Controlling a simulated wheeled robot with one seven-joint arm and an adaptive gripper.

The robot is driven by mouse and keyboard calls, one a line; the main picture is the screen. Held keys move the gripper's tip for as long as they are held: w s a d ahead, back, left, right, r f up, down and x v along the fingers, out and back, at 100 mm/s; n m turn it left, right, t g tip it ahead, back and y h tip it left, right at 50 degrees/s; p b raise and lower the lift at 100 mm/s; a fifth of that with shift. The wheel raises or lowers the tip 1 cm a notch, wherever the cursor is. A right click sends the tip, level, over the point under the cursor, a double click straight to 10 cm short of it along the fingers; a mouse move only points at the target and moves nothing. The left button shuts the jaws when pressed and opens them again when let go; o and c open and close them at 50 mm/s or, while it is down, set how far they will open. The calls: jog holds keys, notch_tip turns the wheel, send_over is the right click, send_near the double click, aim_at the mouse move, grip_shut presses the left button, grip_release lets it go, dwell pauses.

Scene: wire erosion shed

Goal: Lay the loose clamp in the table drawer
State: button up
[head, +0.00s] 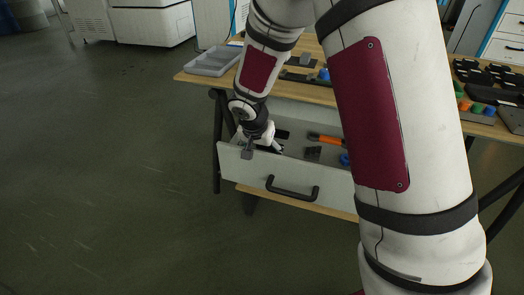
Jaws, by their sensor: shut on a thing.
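The table drawer (240,172) is pulled open below the wooden table top, with its pale front and dark handle facing me. My gripper (256,146) is over the left part of the open drawer, close to its front panel. It is shut on a small dark grey piece (247,151), which looks like the clamp. The piece shows against the top edge of the drawer front; I cannot tell whether it touches it. The fingers are small and partly hidden by the wrist.
The drawer holds an orange-handled tool (326,139), a black item (312,153) and a blue item (345,160), partly hidden by my arm. A grey tray (212,62) stands on the table's left end. Dark parts and coloured pieces lie at the right. The floor at left is clear.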

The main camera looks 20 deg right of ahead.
jog(key=shift+f, duration=0.15)
jog(key=o, duration=1.4)
jog(key=shift+r+p, duration=0.85)
jog(key=shift+p, duration=0.15)
jog(key=p+v, duration=0.3)
jog(key=v, duration=0.8)
jog(key=shift+s+r, duration=0.15)
jog(key=shift+r, duration=0.2)
